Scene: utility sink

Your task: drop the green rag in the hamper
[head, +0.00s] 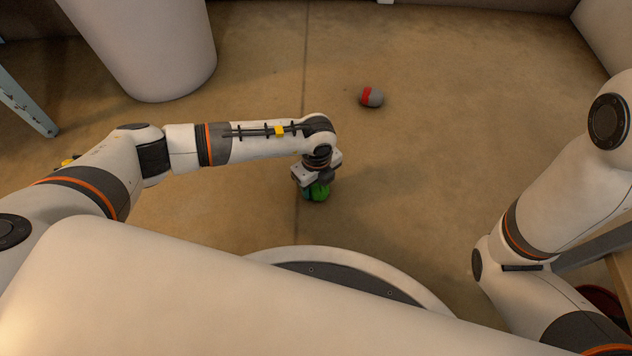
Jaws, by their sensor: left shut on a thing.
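My left gripper (316,182) points down near the middle of the head view, low in front of my base. It is shut on the green rag (321,192), a small crumpled green bundle partly hidden by the gripper. A bit of teal shows at the bundle's left side. I cannot tell whether the rag touches the floor. No hamper can be made out for sure; a large pale round-sided body (150,50) stands at the upper left, its top cut off. My right arm comes in at the right, but its gripper is out of view.
A grey and red rolled item (371,97) lies on the brown floor (450,130) beyond the gripper. A pale metal leg (25,105) stands at the far left. A wooden edge and a dark red thing (600,300) show at the lower right. The middle floor is mostly clear.

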